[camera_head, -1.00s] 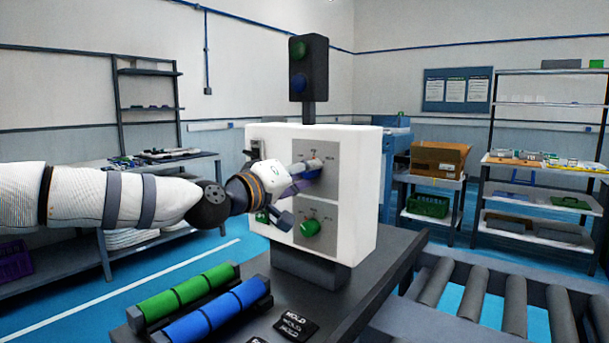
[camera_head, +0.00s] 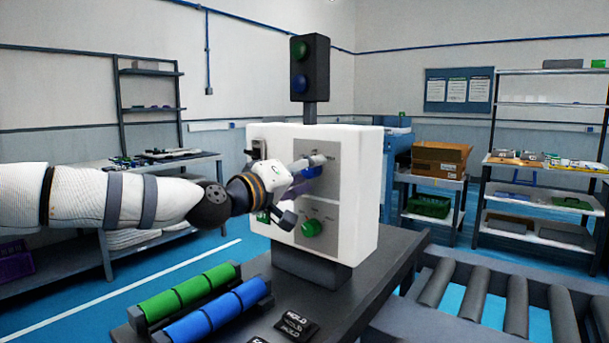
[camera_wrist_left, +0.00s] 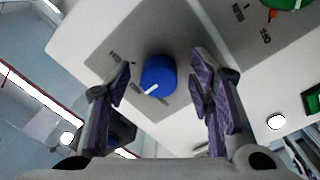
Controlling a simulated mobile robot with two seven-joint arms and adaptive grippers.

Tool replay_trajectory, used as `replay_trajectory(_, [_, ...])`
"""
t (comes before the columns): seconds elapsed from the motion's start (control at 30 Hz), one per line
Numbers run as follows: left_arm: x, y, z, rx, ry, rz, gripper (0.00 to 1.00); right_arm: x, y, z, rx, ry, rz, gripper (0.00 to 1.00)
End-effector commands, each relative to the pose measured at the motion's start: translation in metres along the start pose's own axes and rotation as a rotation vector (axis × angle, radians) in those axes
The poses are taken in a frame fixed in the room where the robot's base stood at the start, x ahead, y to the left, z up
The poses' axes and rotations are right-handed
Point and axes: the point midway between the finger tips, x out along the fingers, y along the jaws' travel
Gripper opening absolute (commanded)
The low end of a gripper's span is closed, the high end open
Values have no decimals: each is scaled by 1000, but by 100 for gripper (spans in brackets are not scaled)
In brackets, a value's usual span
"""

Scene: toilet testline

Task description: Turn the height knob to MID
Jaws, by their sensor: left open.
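The blue knob (camera_head: 312,172) sits on the upper grey panel (camera_head: 328,155) of a white control box. In the left wrist view, the blue knob (camera_wrist_left: 158,75) has a white pointer mark towards the picture's lower left. Small labels surround it, too small to read surely. My left gripper (camera_head: 301,190) is open in front of the box. In the wrist view its purple-padded fingers (camera_wrist_left: 163,88) stand on either side of the knob, with a gap on both sides. In the head view the upper finger hides part of the knob. My right gripper is not in view.
A green knob (camera_head: 311,228) is on the lower panel, close to the lower finger. A signal post (camera_head: 309,68) stands behind the box. Green rollers (camera_head: 188,291), blue rollers (camera_head: 218,310) and HOLD blocks (camera_head: 296,326) lie in front. A roller conveyor (camera_head: 480,295) is at right.

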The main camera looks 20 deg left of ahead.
Motion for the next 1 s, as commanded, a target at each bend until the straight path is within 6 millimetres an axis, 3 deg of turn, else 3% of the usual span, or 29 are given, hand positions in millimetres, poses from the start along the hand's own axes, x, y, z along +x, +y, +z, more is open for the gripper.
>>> replay_trajectory(0.13, [-18,0,-2,0,2,1,49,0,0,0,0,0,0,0])
replay_trajectory(0.4, [-90,1,-1,-3,3,2,49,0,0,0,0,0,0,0])
replay_trajectory(0.5, [-108,1,-2,-1,3,1,49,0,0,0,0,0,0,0])
replay_trajectory(0.67, [-120,0,0,-1,0,0,49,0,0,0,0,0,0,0])
replay_trajectory(1.0, [-120,0,0,-1,-1,0,49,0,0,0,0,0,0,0])
